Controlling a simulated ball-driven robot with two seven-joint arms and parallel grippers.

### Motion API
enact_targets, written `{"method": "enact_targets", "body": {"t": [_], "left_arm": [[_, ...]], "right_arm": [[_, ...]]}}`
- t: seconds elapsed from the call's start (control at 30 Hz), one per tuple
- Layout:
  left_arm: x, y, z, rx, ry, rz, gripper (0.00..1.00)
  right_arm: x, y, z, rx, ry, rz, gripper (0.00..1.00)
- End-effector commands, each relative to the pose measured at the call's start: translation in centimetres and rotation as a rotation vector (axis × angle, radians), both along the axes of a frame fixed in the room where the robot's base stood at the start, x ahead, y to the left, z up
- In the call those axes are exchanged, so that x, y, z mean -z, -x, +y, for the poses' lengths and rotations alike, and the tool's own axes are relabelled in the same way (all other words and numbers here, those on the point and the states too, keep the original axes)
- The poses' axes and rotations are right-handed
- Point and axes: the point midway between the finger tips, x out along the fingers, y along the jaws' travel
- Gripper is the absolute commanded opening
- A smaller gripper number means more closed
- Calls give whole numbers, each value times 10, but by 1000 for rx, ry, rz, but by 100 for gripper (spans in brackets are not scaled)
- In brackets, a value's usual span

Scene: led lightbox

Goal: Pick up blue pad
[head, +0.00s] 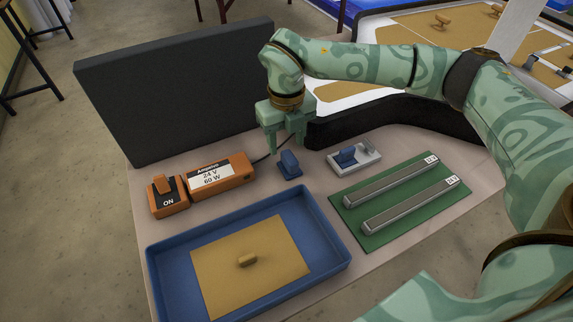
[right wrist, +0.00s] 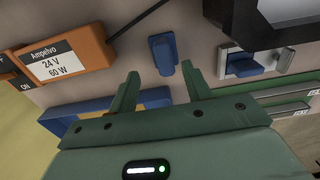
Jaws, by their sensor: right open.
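A blue pad (head: 289,165) with a raised grip stands alone on the table, right of the orange power box. It also shows in the right wrist view (right wrist: 163,54), just beyond the fingertips and between their lines. My right gripper (head: 286,146) is open and empty, pointing down above and slightly behind the pad. Its two fingers show apart in the right wrist view (right wrist: 160,86). A second blue piece (head: 347,156) sits in a small white holder (head: 368,154) to the right. My left gripper is not in view.
An orange power box (head: 222,176) and an orange ON switch (head: 168,196) stand left. A blue tray (head: 330,262) with a tan board (head: 222,262) lies in front. A green board (head: 378,236) with two bars lies right. A dark panel (head: 170,95) stands behind.

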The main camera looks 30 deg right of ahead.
Motion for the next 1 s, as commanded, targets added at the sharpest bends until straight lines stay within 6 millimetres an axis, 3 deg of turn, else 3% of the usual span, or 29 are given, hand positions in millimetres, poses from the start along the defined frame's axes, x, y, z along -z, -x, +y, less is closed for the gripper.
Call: {"method": "enact_targets", "body": {"t": [0.27, 0.5, 0.73, 0.77, 0.93, 1.0], "left_arm": [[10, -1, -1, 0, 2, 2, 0], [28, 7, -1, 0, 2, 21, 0], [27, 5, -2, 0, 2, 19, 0], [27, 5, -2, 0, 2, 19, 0], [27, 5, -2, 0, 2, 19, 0], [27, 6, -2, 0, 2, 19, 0]], "right_arm": [[23, 1, -2, 1, 0, 1, 49], [63, 2, -6, 0, 0, 4, 49], [63, 2, -6, 0, 0, -3, 49], [63, 2, -6, 0, 0, -3, 46], [63, 2, -6, 0, 0, -2, 0], [63, 2, -6, 0, 0, -2, 0]]}}
